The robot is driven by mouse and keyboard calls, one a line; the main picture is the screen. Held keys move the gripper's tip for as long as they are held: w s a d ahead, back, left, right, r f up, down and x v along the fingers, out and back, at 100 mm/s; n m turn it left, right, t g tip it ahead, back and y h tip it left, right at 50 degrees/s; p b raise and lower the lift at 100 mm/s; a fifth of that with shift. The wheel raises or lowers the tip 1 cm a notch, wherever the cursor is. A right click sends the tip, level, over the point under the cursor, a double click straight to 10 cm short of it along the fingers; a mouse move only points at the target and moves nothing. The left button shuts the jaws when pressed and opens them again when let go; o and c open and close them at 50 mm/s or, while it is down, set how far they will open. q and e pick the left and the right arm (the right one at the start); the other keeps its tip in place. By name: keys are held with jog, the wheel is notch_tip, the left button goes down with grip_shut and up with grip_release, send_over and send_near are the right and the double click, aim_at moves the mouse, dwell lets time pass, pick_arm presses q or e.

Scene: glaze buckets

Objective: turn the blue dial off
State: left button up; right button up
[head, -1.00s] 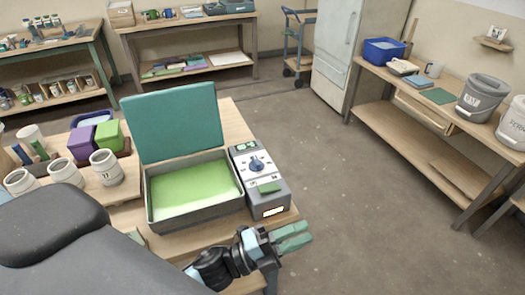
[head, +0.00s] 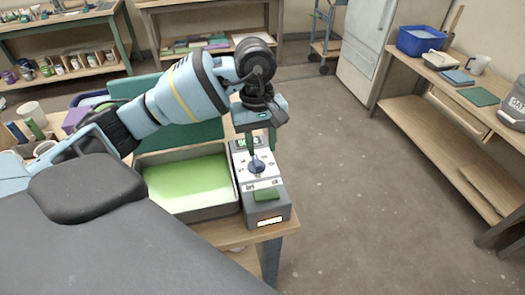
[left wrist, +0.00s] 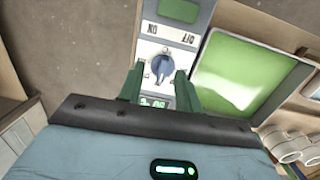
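The blue dial (head: 257,167) is on the white top face of a grey control box (head: 268,214) at the right end of the bench. In the left wrist view the dial (left wrist: 162,68) sits between OFF and ON labels; its exact setting is hard to tell. My left gripper (head: 255,153) points down over the box. In the left wrist view its two green fingers (left wrist: 159,74) are apart, with their tips on either side of the dial's lower edge. I cannot tell whether they touch it. My right gripper is not in view.
A grey tray of green glaze (head: 188,188) stands left of the box, its teal lid (head: 180,138) raised behind. Jars and coloured blocks crowd the bench's left. The floor right of the bench is clear. A side table with a blue tub (head: 420,40) stands at right.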

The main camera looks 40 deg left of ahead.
aim_at(256, 160)
pick_arm(q)
jog(key=shift+w+a+r+y, duration=0.25)
jog(key=shift+a+r, duration=0.1)
jog(key=shift+a, duration=0.2)
jog(key=shift+w+a+r+y, duration=0.15)
jog(key=shift+a+r+y, duration=0.15)
jog(key=shift+a, duration=0.25)
jog(key=shift+f, duration=3.9)
jog(key=shift+c, duration=0.3)
grip_shut()
